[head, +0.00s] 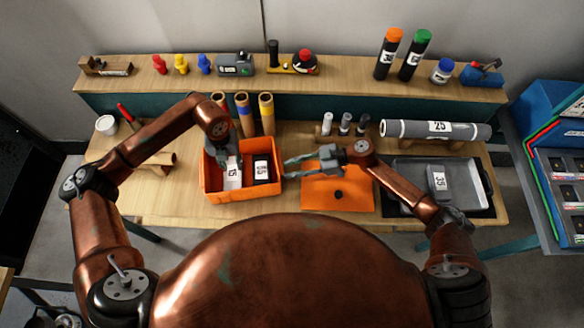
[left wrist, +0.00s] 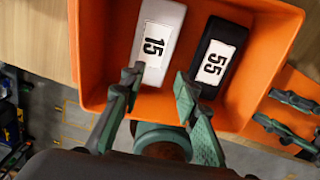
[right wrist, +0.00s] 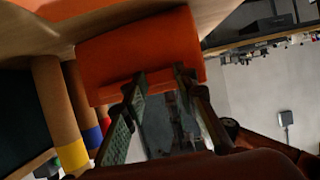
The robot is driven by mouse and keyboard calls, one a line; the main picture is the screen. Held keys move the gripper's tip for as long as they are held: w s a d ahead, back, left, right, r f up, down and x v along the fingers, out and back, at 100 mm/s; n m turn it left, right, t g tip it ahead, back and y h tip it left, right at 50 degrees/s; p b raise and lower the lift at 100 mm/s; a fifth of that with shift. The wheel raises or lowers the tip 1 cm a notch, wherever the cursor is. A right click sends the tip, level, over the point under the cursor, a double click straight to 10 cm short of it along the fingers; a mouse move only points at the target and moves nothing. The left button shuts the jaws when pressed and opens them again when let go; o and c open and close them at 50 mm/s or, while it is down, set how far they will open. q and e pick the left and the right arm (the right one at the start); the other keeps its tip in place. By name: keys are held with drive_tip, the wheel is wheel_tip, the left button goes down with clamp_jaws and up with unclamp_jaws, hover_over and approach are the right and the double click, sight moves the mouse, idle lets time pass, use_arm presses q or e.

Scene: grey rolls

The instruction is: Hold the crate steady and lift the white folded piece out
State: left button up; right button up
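The orange crate (head: 240,205) stands on the bench with its top open. Inside it, the white folded piece (head: 232,180) marked 15 lies beside a black piece (head: 262,171) marked 55; both show in the left wrist view, the white one (left wrist: 160,45) left of the black (left wrist: 219,58). My left gripper (left wrist: 157,78) is open over the crate, its fingers apart near the white piece's near end and not closed on it.
Cardboard tubes (head: 243,113) stand close behind the crate. A long grey roll (head: 435,130) marked 25 lies at the right.

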clamp_jaws()
drive_tip(key=c, duration=0.6)
unclamp_jaws()
drive_tip(key=o, duration=0.5)
drive_tip(key=v, duration=1.2)
drive_tip(key=shift+d, duration=0.1)
